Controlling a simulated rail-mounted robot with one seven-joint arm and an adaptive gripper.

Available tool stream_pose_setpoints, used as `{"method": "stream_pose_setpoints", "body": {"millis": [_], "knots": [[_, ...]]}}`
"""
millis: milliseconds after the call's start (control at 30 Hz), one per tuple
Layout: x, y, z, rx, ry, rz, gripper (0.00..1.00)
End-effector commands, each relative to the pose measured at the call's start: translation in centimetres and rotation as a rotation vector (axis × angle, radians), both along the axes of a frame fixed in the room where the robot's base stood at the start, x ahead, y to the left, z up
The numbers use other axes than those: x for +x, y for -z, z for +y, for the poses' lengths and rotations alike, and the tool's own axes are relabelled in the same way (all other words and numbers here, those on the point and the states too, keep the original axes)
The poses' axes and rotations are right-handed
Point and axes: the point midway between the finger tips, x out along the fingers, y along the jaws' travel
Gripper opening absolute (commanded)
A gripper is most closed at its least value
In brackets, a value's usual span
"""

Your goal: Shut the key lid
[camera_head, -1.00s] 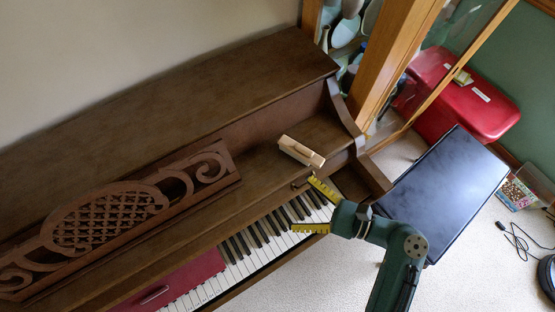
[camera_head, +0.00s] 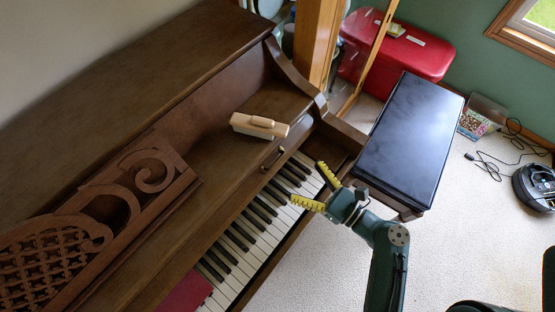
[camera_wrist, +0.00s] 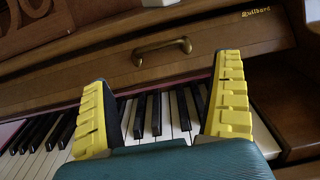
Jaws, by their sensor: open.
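The key lid (camera_head: 243,190) of the brown upright piano is slid back, and the black and white keys (camera_head: 262,220) lie exposed. A small brass handle (camera_head: 272,157) is on the lid's front edge; it also shows in the wrist view (camera_wrist: 162,49), beyond and between my fingertips. My gripper (camera_head: 317,187) has two yellow fingers spread apart, open and empty. It is above the right end of the keys, apart from the handle. In the wrist view, my gripper (camera_wrist: 165,92) frames several keys between its fingers.
A pale wooden block-like object (camera_head: 259,125) rests on the piano near the handle. A carved music stand (camera_head: 95,225) is at left. Red cloth (camera_head: 188,294) lies at the keys' lower end. A black-topped bench (camera_head: 410,140) stands right of the piano.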

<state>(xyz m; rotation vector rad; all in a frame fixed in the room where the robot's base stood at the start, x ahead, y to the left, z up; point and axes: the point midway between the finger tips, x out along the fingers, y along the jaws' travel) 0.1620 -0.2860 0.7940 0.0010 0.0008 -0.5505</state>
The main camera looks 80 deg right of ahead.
Motion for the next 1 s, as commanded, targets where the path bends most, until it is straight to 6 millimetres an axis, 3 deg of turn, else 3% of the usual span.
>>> {"method": "stream_pose_setpoints", "body": {"millis": [433, 600, 833, 1000], "knots": [[7.1, 0.0, -4.2, -0.003, -0.006, -0.001, 0.96], [8.2, -0.1, -4.9, -0.002, -0.001, -0.001, 0.96], [8.2, -0.1, -5.0, -0.001, 0.001, -0.001, 0.96], [8.2, 0.0, -5.0, -0.001, 0.001, -0.001, 0.66]]}}
